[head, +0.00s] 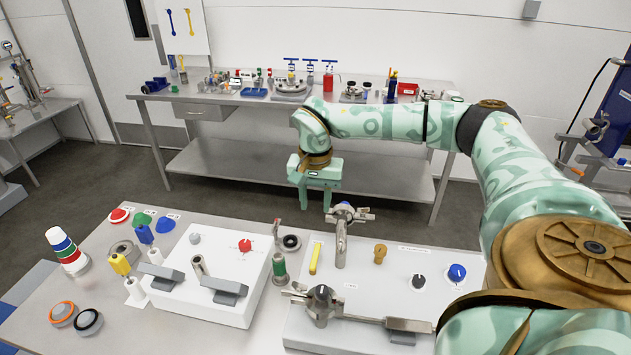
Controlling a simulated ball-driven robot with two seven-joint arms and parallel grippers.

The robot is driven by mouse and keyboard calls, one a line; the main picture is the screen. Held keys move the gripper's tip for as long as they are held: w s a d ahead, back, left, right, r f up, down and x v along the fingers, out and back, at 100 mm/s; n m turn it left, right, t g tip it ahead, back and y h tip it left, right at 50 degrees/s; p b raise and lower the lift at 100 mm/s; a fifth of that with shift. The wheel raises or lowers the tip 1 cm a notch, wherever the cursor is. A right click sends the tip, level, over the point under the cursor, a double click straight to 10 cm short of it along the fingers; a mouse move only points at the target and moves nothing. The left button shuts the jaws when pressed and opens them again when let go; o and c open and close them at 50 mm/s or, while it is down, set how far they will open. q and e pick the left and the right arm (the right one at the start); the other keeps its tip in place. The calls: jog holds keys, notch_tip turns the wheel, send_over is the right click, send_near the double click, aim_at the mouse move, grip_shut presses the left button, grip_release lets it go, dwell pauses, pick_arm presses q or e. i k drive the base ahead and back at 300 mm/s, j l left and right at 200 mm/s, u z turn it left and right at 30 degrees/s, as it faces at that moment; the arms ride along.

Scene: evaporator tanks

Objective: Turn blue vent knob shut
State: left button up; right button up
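The blue knob (457,272) sits on the right part of the white panel (375,285) on the near table, with a white pointer mark on it. My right gripper (316,204) hangs with its fingers down, beyond the far edge of the panel and to the left of the blue knob. Its two fingers are apart with nothing between them. It is well clear of the blue knob. My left gripper is not in view.
A black knob (418,282) is left of the blue knob, and a brass fitting (380,254) is farther left. A metal valve (341,232) rises from the panel near my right gripper. A white box (215,275) stands to the left. My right arm passes over the right side.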

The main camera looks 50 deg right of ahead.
aim_at(456, 272)
jog(key=k+j, duration=0.35)
jog(key=j, duration=0.2)
jog(key=k+j, duration=0.35)
jog(key=j, duration=0.15)
jog(key=k+j, duration=0.35)
jog(key=j, duration=0.2)
